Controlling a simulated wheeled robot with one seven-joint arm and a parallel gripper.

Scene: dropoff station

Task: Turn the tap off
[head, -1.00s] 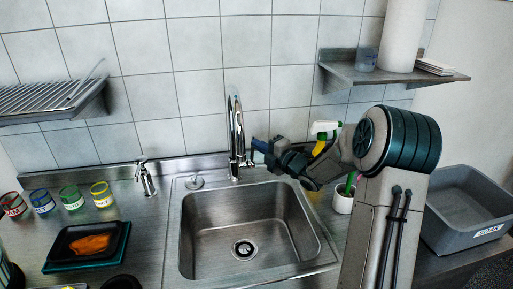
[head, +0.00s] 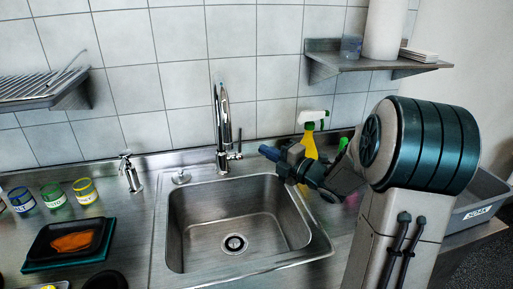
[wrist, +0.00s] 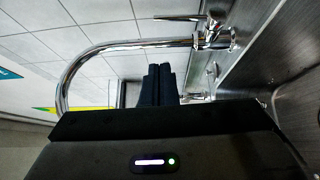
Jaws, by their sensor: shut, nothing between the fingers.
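The chrome tap (head: 222,125) stands upright behind the sink (head: 174,235). Its side lever (head: 238,150) sticks out to the right, with a thin rod pointing up. I cannot make out a water stream. My gripper (head: 264,150) is shut and empty, to the right of the lever with a small gap in the picture. In the wrist view the tap (wrist: 120,45) arches sideways beyond my shut fingers (wrist: 160,72), and the lever (wrist: 180,18) lies at the top, apart from them.
A soap dispenser (head: 130,172) stands left of the sink. A green and yellow spray bottle (head: 310,135) stands behind my arm. Several colored tins and a black tray (head: 45,240) lie at left. A grey bin (head: 470,215) is at right. A shelf (head: 370,62) hangs above.

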